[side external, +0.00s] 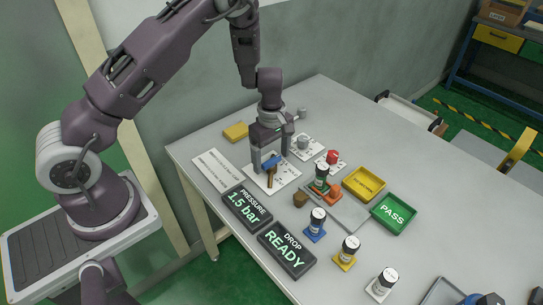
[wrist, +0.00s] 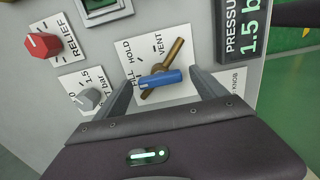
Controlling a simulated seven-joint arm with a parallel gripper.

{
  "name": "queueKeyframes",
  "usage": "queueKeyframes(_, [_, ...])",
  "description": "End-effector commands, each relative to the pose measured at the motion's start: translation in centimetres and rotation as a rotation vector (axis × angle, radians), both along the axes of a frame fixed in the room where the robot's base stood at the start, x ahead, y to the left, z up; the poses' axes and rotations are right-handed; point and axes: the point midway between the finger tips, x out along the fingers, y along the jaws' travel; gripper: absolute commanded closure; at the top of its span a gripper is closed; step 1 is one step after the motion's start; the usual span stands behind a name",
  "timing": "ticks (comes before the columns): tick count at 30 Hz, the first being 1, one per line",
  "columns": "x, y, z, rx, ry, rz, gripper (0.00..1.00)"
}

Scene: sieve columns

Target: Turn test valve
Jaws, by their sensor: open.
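The test valve is a blue lever handle (wrist: 160,79) across a brass bar (wrist: 178,50), on a white plate (wrist: 192,88) marked FILL, HOLD and VENT. In the wrist view the brass bar slants from upper right to lower left, its upper end right of the VENT mark. The blue handle (side external: 271,162) also shows in the side view. My gripper (side external: 271,158) is open, pointing down over the plate. In the wrist view my gripper (wrist: 161,78) has one finger on each side of the blue handle, with visible gaps. Whether the fingertips reach handle height is unclear.
A PRESSURE display (side external: 247,207) reads 1.5 bar; a DROP display (side external: 286,250) reads READY. A red RELIEF knob (wrist: 43,45) and grey knob (wrist: 90,98) sit beside the valve plate. Capped columns, including one on a blue base (side external: 316,225), a yellow tray (side external: 364,183) and green PASS tray (side external: 394,213) stand to the right.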

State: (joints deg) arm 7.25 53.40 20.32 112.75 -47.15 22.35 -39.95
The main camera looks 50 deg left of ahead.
Motion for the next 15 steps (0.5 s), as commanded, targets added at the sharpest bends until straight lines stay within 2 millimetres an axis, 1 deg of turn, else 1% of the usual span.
queueKeyframes(2, [0.00,0.00,0.03,0.000,0.000,0.000,0.18])
queueKeyframes(3, [0.00,0.00,0.03,0.000,0.000,0.000,0.26])
queueKeyframes(5, [0.00,0.00,0.04,0.000,0.000,-0.001,0.38])
queueKeyframes(6, [0.00,0.00,0.05,0.000,0.000,-0.001,0.46])
queueKeyframes(11, [0.00,0.00,0.06,0.000,0.000,-0.001,0.77])
queueKeyframes(12, [0.00,0.00,0.06,0.000,0.000,-0.001,0.81])
queueKeyframes(15, [0.01,0.00,0.07,0.000,0.000,-0.005,0.80])
